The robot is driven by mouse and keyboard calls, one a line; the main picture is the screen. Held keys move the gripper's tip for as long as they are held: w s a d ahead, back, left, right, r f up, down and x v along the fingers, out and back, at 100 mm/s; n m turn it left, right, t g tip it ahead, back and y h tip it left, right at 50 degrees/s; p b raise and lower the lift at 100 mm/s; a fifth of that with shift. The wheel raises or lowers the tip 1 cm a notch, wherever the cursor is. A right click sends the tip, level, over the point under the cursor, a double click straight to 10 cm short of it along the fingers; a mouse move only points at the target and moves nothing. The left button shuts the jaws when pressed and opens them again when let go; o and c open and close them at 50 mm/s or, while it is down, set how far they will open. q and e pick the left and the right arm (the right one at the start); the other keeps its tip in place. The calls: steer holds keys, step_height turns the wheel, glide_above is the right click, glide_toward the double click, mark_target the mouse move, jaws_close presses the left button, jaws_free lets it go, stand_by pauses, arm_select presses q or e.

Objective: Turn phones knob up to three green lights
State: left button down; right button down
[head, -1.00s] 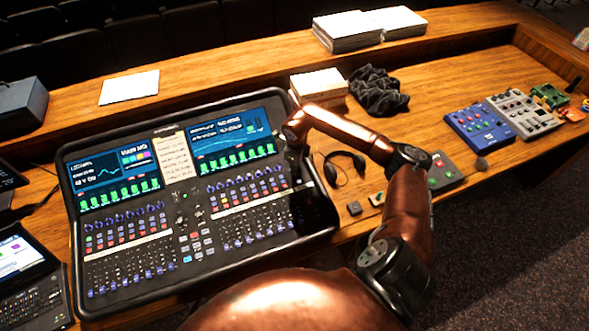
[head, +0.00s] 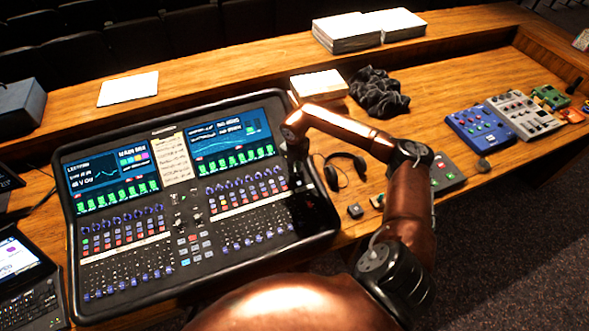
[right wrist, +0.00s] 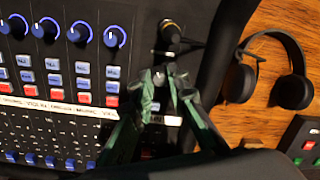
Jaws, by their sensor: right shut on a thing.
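The mixing desk (head: 190,262) is a large black console with two lit screens. My right gripper (head: 297,176) reaches down onto the dark strip at its right edge. In the right wrist view the fingertips of my right gripper (right wrist: 167,80) are closed together on a small knob (right wrist: 171,70), taken to be the phones knob. The fingers cover most of it, so its pointer cannot be read. A plug-like black part with a gold ring (right wrist: 172,30) sits just above it. I cannot make out the phones lights. My left gripper is not in view.
Black headphones (head: 343,168) lie on the wood right of the desk, close to my right gripper. A blue box (head: 480,130) and a grey box (head: 523,115) with knobs stand further right. A laptop (head: 22,275) is at the left.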

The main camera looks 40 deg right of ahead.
steer(key=c, duration=1.8)
jaws_free()
steer(key=shift+c, duration=0.2)
steer(key=shift+r, duration=0.1)
step_height(320, 180, up, 12)
steer(key=s, duration=0.1)
steer(key=shift+a, duration=0.45)
